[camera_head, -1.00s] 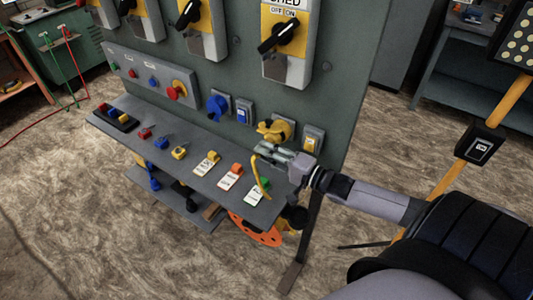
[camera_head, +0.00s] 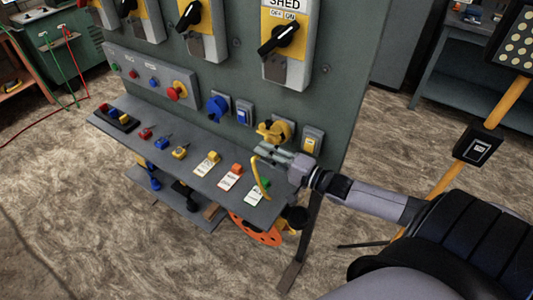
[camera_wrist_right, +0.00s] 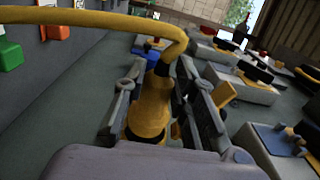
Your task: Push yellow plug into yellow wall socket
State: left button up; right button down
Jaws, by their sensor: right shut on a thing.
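The yellow wall socket (camera_head: 276,130) is on the grey-green panel above the shelf, right of a blue socket. My right gripper (camera_head: 272,152) is directly in front of it. In the right wrist view its two fingers are shut around the yellow plug (camera_wrist_right: 150,106). A yellow cable (camera_wrist_right: 110,19) bends away from the plug to the left; in the head view the cable (camera_head: 261,178) hangs over the shelf. The fingers hide the plug's front end, so I cannot tell how deep it sits in the socket. My left gripper is not in view.
The shelf (camera_head: 225,180) below holds small coloured parts and white labels. Large rotary switches, including one marked SHED (camera_head: 286,42), are above. A yellow post (camera_head: 506,103) stands at right.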

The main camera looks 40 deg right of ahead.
jog(key=shift+w+d, duration=0.1)
dwell(0.6)
jog(key=shift+w+d, duration=0.15)
jog(key=shift+d, duration=0.25)
jog(key=shift+w+d+b, duration=0.2)
jog(key=shift+d+b, duration=0.2)
jog(key=shift+d, duration=0.15)
jog(key=c, duration=1.2)
grip_release()
jog(key=shift+a, duration=0.1)
